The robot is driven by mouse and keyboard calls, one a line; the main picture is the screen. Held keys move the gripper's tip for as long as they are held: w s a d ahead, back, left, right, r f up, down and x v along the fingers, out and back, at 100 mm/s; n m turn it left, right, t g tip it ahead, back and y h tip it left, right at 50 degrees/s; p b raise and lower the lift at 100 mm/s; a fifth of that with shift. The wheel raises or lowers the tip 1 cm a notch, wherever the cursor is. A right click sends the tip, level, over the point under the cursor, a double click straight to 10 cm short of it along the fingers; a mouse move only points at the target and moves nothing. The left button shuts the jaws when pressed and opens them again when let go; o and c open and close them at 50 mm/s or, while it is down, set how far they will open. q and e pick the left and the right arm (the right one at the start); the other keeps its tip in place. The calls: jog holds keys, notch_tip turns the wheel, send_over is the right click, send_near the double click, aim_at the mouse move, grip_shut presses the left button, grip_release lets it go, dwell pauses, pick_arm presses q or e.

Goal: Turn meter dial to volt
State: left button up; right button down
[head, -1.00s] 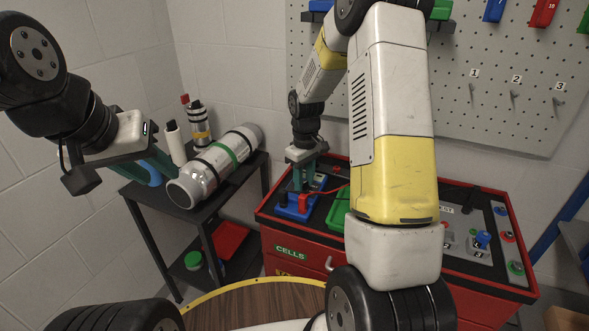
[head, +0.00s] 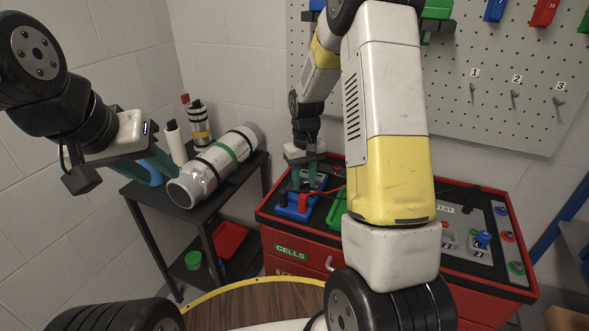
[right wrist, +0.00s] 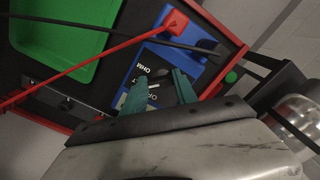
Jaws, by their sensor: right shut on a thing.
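The meter (head: 292,209) has a blue body and stands at the left end of the red bench. In the right wrist view the meter (right wrist: 148,62) shows its dark face with the words OHM and part of OFF. My right gripper (head: 304,184) points down over it. In the right wrist view its green fingers (right wrist: 160,88) straddle the middle of the face and are shut on the dial, which they largely hide. The volt mark cannot be read. My left gripper (head: 158,163) is at the left, over the black cart; its jaw gap is unclear.
A red plug (right wrist: 175,21) and its red lead sit at the meter's end. A green tray (right wrist: 65,35) lies beside the meter. A silver cylinder (head: 206,172) lies on the black cart at the left. The bench's right part holds a test panel (head: 470,235).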

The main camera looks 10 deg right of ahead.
aim_at(304, 184)
jog(key=c, duration=1)
grip_release()
jog(key=shift+o, duration=0.2)
jog(key=shift+r, duration=3.95)
jog(key=s+a+r+t+y, duration=0.1)
jog(key=s+r+t, duration=0.2)
jog(key=s+r, duration=0.5)
jog(key=s+a+r+m+t+y, duration=0.1)
jog(key=s+r+t, duration=0.2)
jog(key=s+r, duration=0.5)
jog(key=s, duration=0.7)
jog(key=shift+s+a+r+m, duration=0.2)
jog(key=shift+s+r+m, duration=0.1)
jog(key=shift+s+r, duration=0.1)
